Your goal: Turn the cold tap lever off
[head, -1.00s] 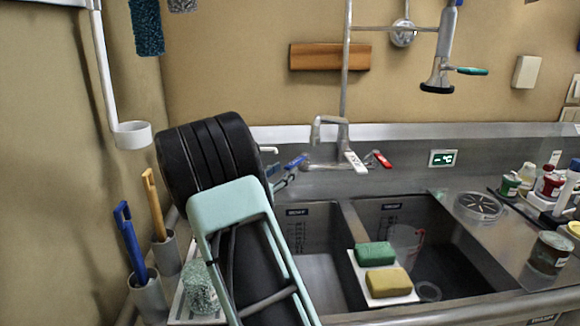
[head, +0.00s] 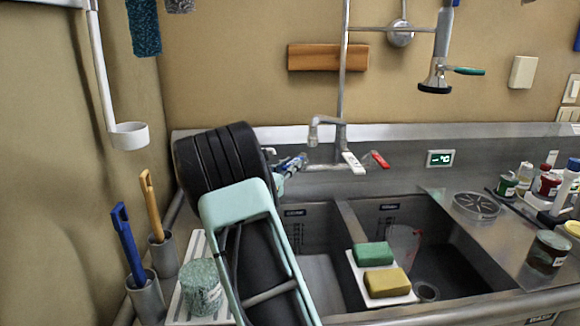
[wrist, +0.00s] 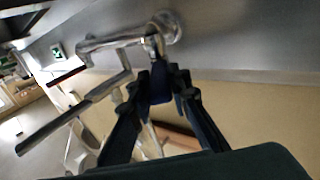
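The tap (head: 326,130) stands at the back of the sink; its pipework also shows in the wrist view (wrist: 110,40). The blue cold lever (head: 297,161) sticks out at the tap's left, partly hidden by my gripper. In the wrist view the blue lever (wrist: 160,83) points toward me between my two dark fingers. My gripper (head: 286,168) is at the lever, and in the wrist view its fingers (wrist: 161,88) stand apart on either side of it. I cannot tell whether either finger touches it. A red lever (head: 380,159) sits to the right.
A green sponge (head: 373,254) and a yellow sponge (head: 386,282) rest at the sink divider. Brushes in holders (head: 146,296) stand at the left.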

